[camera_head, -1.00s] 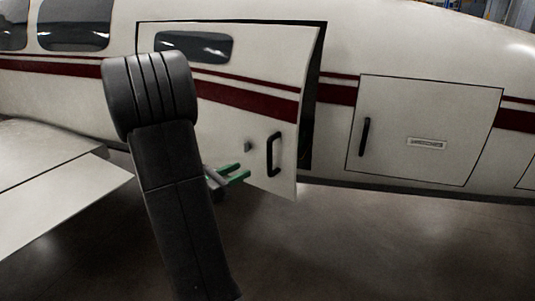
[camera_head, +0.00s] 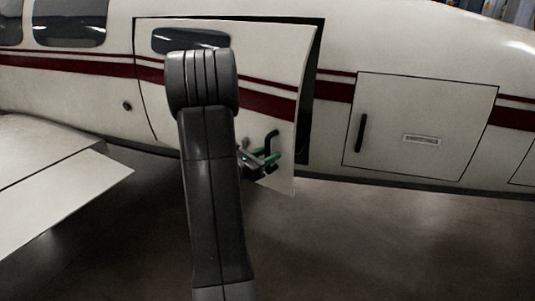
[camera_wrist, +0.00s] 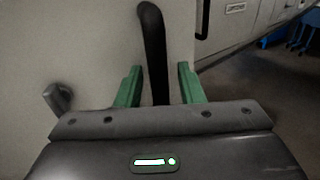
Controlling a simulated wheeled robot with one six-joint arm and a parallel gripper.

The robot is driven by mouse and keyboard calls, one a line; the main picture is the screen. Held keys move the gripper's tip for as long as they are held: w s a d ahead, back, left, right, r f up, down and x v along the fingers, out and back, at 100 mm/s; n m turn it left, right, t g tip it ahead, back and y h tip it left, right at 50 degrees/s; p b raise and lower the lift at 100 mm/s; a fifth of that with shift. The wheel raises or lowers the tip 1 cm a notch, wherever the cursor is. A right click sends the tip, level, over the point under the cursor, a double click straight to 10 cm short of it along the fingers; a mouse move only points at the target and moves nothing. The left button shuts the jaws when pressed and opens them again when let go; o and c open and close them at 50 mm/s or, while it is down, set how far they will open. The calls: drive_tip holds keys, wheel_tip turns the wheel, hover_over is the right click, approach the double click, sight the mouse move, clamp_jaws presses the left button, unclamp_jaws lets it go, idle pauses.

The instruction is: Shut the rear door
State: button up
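A white cabin door (camera_head: 230,70) with a dark window and a red stripe stands ajar on the aircraft's side. A dark gap shows along its right edge. Its black handle (camera_head: 271,140) is near the lower right of the door. My gripper (camera_head: 262,158) is at the handle, partly hidden by my arm. In the wrist view, the green fingers of my gripper (camera_wrist: 159,86) are open, one on each side of the upright black handle (camera_wrist: 154,45). Gaps show between the handle and both fingers.
A smaller hatch (camera_head: 430,120) with its own black handle sits flush in the fuselage to the right. A white wing (camera_head: 60,190) juts out at the left. The floor (camera_head: 390,245) below and to the right is clear.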

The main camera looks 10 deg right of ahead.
clamp_jaws()
drive_tip(key=w+d+n+t+y+b, duration=0.1)
drive_tip(key=w+d+b, duration=0.3)
drive_tip(key=w+d, duration=0.8)
drive_tip(key=w, duration=0.3)
drive_tip(key=shift+w+d+r+t+b, duration=0.15)
drive_tip(key=shift+w+r+t+b, duration=0.1)
drive_tip(key=shift+r+t+b, duration=0.05)
drive_tip(key=shift+c, duration=1.4)
unclamp_jaws()
drive_tip(key=shift+w, duration=0.1)
drive_tip(key=shift+o, duration=1.4)
drive_tip(key=shift+w+f, duration=0.1)
drive_tip(key=shift+w, duration=0.05)
